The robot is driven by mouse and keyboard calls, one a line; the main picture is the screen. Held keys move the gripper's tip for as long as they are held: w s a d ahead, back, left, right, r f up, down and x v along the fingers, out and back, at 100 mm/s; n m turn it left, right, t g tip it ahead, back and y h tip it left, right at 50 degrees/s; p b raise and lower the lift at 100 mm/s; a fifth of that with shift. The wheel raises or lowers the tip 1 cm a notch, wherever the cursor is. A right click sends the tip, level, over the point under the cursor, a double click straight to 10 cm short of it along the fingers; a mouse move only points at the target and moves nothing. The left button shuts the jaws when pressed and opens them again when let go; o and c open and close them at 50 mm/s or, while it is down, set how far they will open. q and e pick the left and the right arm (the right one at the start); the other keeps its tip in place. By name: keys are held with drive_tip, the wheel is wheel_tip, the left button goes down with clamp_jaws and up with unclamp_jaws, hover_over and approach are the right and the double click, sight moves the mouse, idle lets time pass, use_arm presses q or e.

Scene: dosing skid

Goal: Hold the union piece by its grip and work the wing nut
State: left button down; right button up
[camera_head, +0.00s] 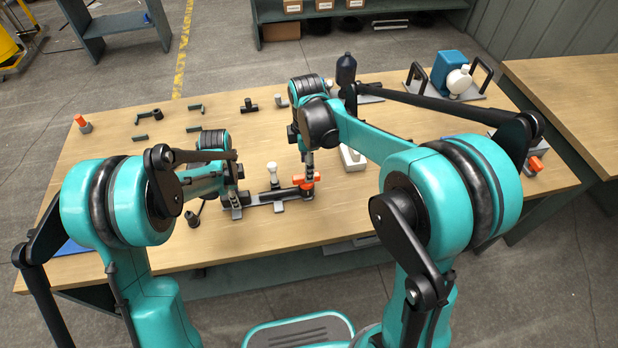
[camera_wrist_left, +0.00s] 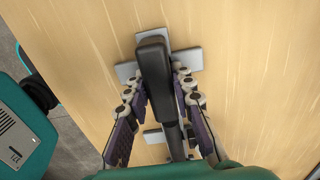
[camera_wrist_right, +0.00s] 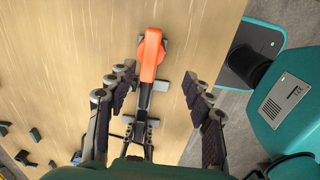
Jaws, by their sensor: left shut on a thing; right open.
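The union piece (camera_head: 274,196) lies on grey supports on the table in front of me, a dark bar with a black grip at its left end. My left gripper (camera_head: 234,193) is shut on the black grip (camera_wrist_left: 153,58), its fingers on both sides of it in the left wrist view. The orange wing nut (camera_head: 311,179) sits at the right end of the piece. My right gripper (camera_head: 308,172) is open above it. In the right wrist view the wing nut (camera_wrist_right: 151,52) shows beyond the spread fingers, roughly centred between them, with no finger seen touching it.
A white-topped fitting (camera_head: 272,171) stands just behind the bar. Small dark fittings (camera_head: 157,114) lie at the back left. The table's front edge is near.

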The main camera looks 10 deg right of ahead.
sight(307, 185)
drive_tip(key=shift+f, duration=4.05)
drive_tip(key=shift+s, duration=0.1)
